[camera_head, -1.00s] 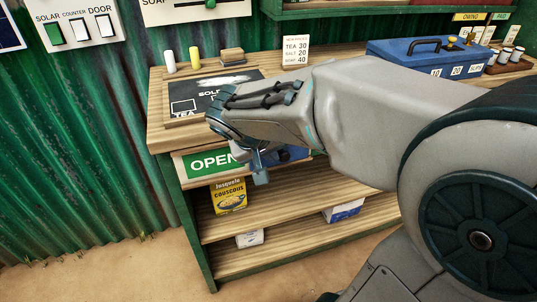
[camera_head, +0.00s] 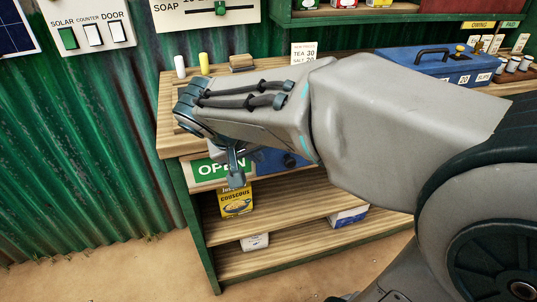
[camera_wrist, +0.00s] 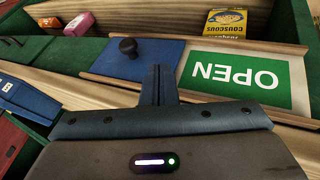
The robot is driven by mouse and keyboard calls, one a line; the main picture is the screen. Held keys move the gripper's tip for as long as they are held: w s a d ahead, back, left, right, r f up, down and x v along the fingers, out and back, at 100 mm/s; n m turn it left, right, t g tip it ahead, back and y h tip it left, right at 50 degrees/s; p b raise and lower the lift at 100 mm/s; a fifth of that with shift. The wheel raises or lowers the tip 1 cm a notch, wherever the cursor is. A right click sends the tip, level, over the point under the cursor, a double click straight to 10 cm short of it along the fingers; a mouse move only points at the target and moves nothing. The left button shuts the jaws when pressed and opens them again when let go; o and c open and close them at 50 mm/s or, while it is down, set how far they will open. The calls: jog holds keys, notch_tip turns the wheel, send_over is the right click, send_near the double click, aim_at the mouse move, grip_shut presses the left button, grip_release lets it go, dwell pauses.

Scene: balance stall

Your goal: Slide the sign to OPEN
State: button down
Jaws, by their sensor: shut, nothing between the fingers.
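The sign is a sliding strip on the counter's front. Its green face with white OPEN lettering (camera_head: 207,171) shows at the left in the head view, partly covered by my gripper, and upside down in the wrist view (camera_wrist: 239,74). Beside it is a blue panel (camera_wrist: 157,57) with a dark round knob (camera_wrist: 128,47); the knob also shows in the head view (camera_head: 289,160). My gripper (camera_head: 236,181) is shut and empty. Its fingertips (camera_wrist: 160,69) are in front of the blue panel, between the knob and OPEN in the wrist view. I cannot tell whether they touch it.
Wooden rails (camera_wrist: 250,46) border the sign. A yellow couscous box (camera_head: 236,201) stands on the shelf below it. My arm hides much of the countertop.

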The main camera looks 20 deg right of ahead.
jog(key=p+v, duration=0.1)
jog(key=v, duration=0.5)
jog(key=shift+f, duration=0.1)
jog(key=s+d+r+y+p, duration=0.2)
jog(key=s+r+p, duration=0.2)
jog(key=p, duration=0.7)
jog(key=s+d+r+g+y+p, duration=0.1)
jog(key=s+d+r+y+p, duration=0.2)
jog(key=r+p, duration=0.6)
jog(key=s+p, duration=0.2)
jog(key=p, duration=0.1)
jog(key=shift+d+r+n, duration=0.2)
jog(key=shift+d+n, duration=0.05)
jog(key=shift+n, duration=0.15)
jog(key=shift+d, duration=0.1)
